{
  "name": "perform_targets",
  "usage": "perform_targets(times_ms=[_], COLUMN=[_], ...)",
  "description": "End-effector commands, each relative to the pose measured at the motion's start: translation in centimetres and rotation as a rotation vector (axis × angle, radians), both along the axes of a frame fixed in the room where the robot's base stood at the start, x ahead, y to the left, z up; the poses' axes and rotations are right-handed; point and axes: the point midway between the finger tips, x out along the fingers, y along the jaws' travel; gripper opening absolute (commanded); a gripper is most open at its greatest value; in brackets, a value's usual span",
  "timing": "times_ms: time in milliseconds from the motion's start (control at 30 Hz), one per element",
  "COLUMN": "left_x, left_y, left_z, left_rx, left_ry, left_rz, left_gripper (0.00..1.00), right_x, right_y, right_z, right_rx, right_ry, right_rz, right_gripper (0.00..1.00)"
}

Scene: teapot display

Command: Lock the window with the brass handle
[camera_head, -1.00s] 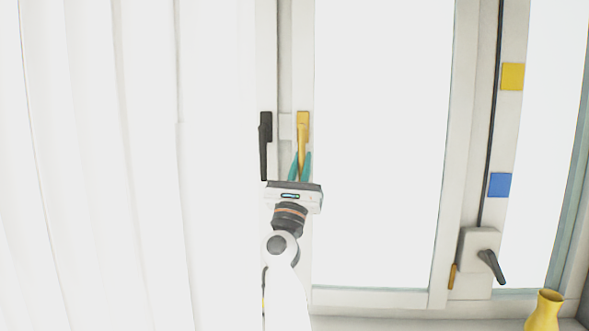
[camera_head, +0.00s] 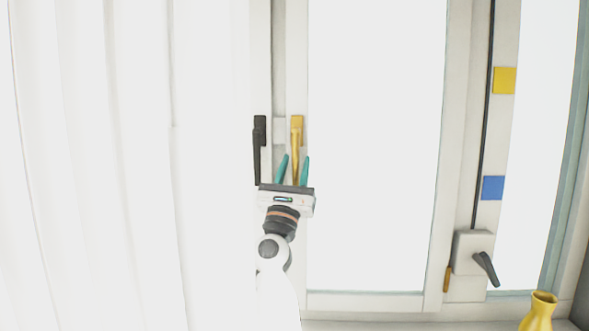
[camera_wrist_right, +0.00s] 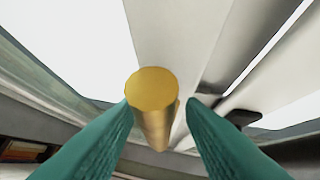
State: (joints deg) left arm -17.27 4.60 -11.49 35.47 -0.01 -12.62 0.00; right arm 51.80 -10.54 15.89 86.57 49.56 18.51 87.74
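The brass handle (camera_head: 296,135) is on the window frame left of the large pane in the head view and hangs straight down. Its round end (camera_wrist_right: 151,90) faces the camera in the right wrist view. My right gripper (camera_head: 293,158) comes from below with its teal fingers on either side of the handle's lower part. In the right wrist view the fingers (camera_wrist_right: 160,104) stand apart, with a gap to the handle on both sides. The gripper body hides the handle's lowest part in the head view. My left gripper is not in view.
A black handle (camera_head: 259,140) hangs close to the left of the brass one. Another dark handle (camera_head: 485,267) sits on a box at the lower right, near a yellow vase (camera_head: 538,312). White curtains (camera_head: 90,170) cover the left side.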

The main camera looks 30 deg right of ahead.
Motion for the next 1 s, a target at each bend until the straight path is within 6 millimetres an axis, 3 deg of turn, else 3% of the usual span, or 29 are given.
perform_targets(times_ms=[267, 633, 1000], left_x=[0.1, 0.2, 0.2], left_y=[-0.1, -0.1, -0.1], left_z=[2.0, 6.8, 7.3], left_rx=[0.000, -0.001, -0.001], left_ry=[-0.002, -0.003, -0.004], left_rz=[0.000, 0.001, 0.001], left_gripper=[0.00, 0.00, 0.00], right_x=[0.0, 0.0, 0.1], right_y=[0.0, 0.1, 0.1], right_z=[2.7, 9.1, 10.0], right_rx=[0.000, 0.001, 0.000], right_ry=[-0.001, -0.001, 0.000], right_rz=[0.001, 0.001, 0.001], right_gripper=[0.36, 0.36, 0.36])
